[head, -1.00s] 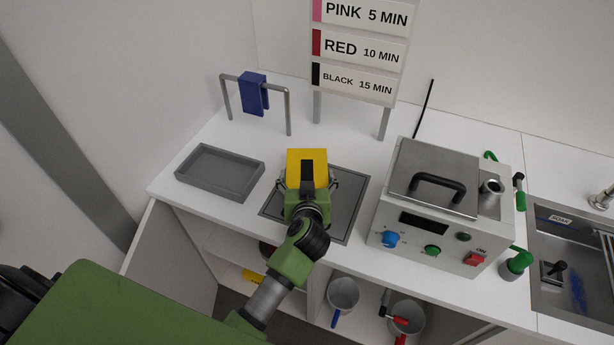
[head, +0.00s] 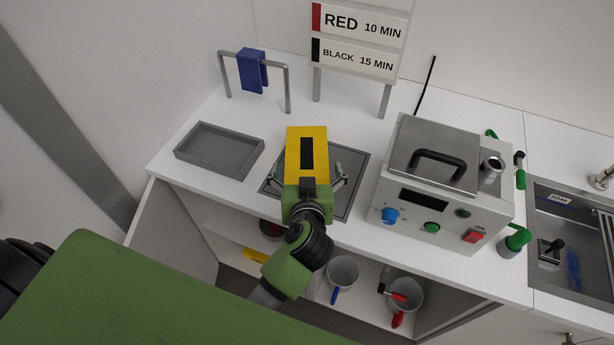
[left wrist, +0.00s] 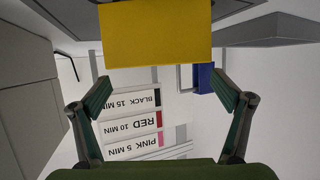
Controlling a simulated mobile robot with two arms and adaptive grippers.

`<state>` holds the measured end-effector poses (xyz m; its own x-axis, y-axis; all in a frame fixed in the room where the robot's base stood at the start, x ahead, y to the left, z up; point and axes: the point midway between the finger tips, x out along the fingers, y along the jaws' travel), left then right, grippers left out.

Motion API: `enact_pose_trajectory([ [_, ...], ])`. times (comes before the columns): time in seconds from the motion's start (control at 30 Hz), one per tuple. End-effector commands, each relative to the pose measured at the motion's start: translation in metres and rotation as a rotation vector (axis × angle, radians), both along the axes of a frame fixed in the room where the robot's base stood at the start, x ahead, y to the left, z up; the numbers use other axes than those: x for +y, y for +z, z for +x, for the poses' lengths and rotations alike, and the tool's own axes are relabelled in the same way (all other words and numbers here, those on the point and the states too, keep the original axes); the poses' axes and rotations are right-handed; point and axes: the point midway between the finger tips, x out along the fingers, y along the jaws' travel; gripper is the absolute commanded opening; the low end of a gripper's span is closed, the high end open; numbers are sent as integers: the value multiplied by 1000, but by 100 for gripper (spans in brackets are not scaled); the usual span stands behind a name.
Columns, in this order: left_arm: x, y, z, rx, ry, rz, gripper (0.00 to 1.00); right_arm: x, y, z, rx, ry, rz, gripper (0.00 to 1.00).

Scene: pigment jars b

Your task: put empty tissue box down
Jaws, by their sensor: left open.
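The empty tissue box (head: 322,142) is yellow with a dark slot in its top. In the head view it stands on or just over the grey recessed plate (head: 349,196) in the counter. In the left wrist view the yellow box (left wrist: 155,32) fills the upper middle, beyond the fingertips. My left gripper (head: 307,178) is at the near side of the box, its fingers spread apart. In the left wrist view the open fingers of the left gripper (left wrist: 165,92) show clear gaps from the box. The box's underside is hidden in the head view. My right gripper is not in view.
A grey tray (head: 219,150) lies left of the plate. A blue cloth (head: 251,71) hangs on a rail behind. A bath with a lidded top (head: 440,152) stands close on the right, then a sink (head: 572,255). A sign (head: 360,43) stands at the back.

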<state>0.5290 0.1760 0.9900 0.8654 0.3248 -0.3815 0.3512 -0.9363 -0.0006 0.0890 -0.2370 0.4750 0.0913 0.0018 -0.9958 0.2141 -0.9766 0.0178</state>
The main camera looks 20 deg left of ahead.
Motion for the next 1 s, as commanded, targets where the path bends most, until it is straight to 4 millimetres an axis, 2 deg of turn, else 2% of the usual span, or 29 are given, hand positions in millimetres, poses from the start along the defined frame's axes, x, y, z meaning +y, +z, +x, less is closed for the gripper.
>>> enact_pose_trajectory([
  [0.1,-7,7,-19,0,-1,-2,93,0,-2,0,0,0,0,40],
  [0.3,-13,15,-35,0,0,0,93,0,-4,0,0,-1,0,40],
  [0.87,-13,17,-37,-1,0,-1,93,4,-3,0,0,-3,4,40],
  [0.97,-11,24,-34,-37,1,-1,93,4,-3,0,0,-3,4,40],
  [1.0,-10,33,-32,-74,0,-1,93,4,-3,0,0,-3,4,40],
])
